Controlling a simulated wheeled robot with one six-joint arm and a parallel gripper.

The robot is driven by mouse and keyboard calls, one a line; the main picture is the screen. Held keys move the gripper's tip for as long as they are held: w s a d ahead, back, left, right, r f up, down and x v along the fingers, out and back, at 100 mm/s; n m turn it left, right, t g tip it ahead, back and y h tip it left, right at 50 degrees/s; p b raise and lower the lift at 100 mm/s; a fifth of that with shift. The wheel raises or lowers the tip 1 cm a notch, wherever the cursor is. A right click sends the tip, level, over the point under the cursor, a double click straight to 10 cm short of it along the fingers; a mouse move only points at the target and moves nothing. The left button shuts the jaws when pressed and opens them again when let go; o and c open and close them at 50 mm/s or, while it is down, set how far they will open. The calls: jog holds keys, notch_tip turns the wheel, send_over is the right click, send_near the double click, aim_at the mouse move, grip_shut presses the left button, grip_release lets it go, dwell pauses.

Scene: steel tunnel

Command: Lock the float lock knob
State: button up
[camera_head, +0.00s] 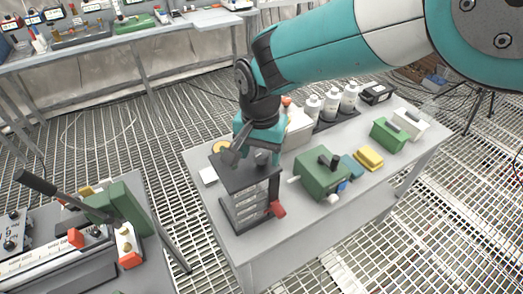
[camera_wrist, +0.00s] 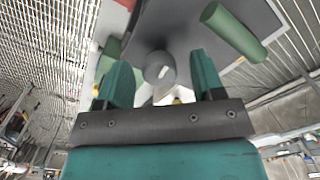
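A round grey knob (camera_wrist: 160,68) shows in the wrist view on a dark grey plate (camera_wrist: 205,25). I take it for the float lock knob, but no label is readable. My gripper (camera_wrist: 163,78) has its two teal fingers spread apart, with the knob in line between them; the fingers do not visibly touch it. In the head view my gripper (camera_head: 252,150) is low over the dark top plate (camera_head: 238,177) of a layered metal unit on the table. A small grey knob (camera_head: 262,158) partly shows there beside my gripper. Whether the knob is locked cannot be told.
The grey table (camera_head: 375,185) also bears a green box with a black handle (camera_head: 322,175), a yellow block (camera_head: 369,158) and white bottles (camera_head: 331,104). A second bench with a black lever (camera_head: 35,182) stands at left.

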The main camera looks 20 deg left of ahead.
aim_at(261, 154)
notch_tip(261, 154, up, 18)
jog(key=b, duration=0.2)
jog(key=shift+f+b, duration=0.25)
jog(key=shift+b, duration=0.15)
jog(key=s+d+n+y, duration=0.2)
jog(key=d+n, duration=0.2)
jog(key=d, duration=1.5)
jog(key=s+d+f+n+y, duration=0.2)
jog(key=s+d+f, duration=0.2)
jog(key=s+d, duration=0.6)
jog(key=s, duration=0.3)
jog(key=shift+d+n, duration=0.15)
jog(key=shift+n, duration=0.15)
